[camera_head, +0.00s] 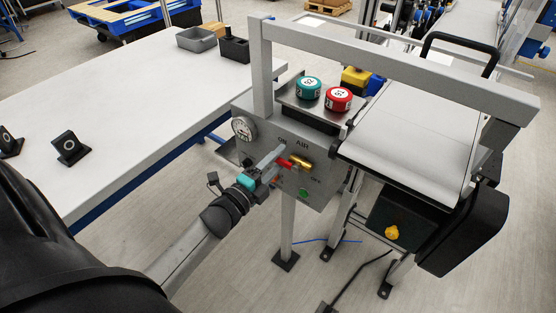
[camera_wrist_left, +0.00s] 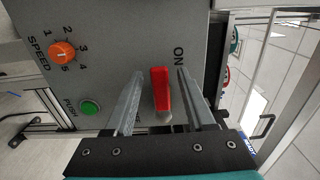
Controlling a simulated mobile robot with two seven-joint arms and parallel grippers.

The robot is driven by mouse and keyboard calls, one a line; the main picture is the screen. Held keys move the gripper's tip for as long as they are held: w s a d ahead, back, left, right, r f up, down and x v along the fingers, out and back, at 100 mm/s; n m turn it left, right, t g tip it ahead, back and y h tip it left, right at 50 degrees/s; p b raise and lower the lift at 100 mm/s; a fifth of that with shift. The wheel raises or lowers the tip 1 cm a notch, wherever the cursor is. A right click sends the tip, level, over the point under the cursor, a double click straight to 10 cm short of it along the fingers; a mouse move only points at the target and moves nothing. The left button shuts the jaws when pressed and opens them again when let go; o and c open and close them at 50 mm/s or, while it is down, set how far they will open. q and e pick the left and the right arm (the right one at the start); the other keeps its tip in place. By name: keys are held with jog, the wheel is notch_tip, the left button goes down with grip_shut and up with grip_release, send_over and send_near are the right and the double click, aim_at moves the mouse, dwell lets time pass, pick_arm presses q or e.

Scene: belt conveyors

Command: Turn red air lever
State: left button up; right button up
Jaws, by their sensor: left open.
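My left gripper (camera_head: 272,163) is at the panel. In the left wrist view its two fingers (camera_wrist_left: 157,100) stand open on either side of the lever, with visible gaps between lever and fingers. My right gripper is not in view.
The panel carries a gauge (camera_head: 244,129), a green push button (camera_wrist_left: 90,107) and an orange speed knob (camera_wrist_left: 62,52). Teal and red round buttons (camera_head: 338,98) sit on top. A grey frame bar (camera_head: 400,68) crosses above. A white table (camera_head: 120,120) stands left, a belt conveyor (camera_head: 410,135) right.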

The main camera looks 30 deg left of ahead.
pick_arm(q)
jog(key=shift+w, duration=0.3)
jog(key=shift+c, duration=0.3)
grip_shut()
dwell(1.0)
